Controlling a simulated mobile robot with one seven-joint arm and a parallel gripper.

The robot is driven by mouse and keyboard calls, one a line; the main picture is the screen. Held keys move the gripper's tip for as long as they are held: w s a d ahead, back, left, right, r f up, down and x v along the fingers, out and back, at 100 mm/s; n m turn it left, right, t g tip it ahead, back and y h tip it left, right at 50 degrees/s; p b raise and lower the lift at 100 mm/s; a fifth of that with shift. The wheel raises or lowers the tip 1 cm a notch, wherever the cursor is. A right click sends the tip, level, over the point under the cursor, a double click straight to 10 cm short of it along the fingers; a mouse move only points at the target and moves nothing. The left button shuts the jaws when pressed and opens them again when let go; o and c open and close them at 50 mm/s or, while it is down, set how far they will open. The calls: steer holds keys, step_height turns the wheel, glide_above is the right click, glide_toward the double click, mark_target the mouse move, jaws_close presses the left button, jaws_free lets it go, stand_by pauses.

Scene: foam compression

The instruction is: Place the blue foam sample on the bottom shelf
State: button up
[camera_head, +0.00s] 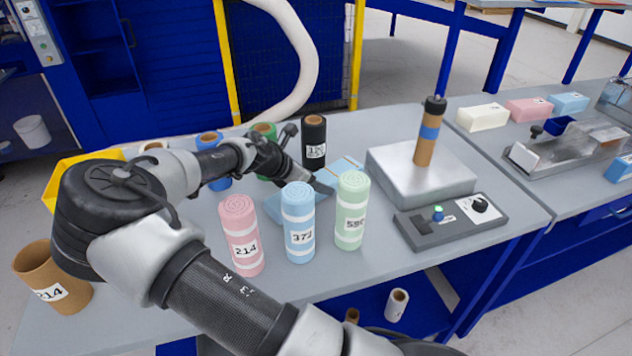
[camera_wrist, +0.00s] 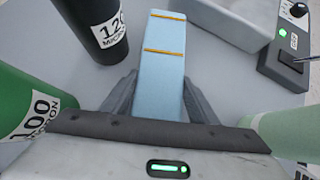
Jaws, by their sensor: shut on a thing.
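The blue foam sample (camera_head: 345,168) is a flat, light blue block just left of the metal plate, behind the blue and green rolls. The wrist view shows it as a long block (camera_wrist: 163,65) with two thin orange lines, pointing away from me. My gripper (camera_wrist: 158,108) is shut on its near end, one dark finger on each side.
Pink (camera_head: 240,235), blue (camera_head: 299,224) and green (camera_head: 352,212) rolls stand in front of the gripper. A black roll (camera_head: 314,142) stands close behind. A metal plate with a post (camera_head: 420,172) and a control box (camera_head: 450,222) are to the right. The grey tabletop is clear at front right.

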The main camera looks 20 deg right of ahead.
steer(key=o, duration=1.1)
steer(key=shift+f, duration=0.1)
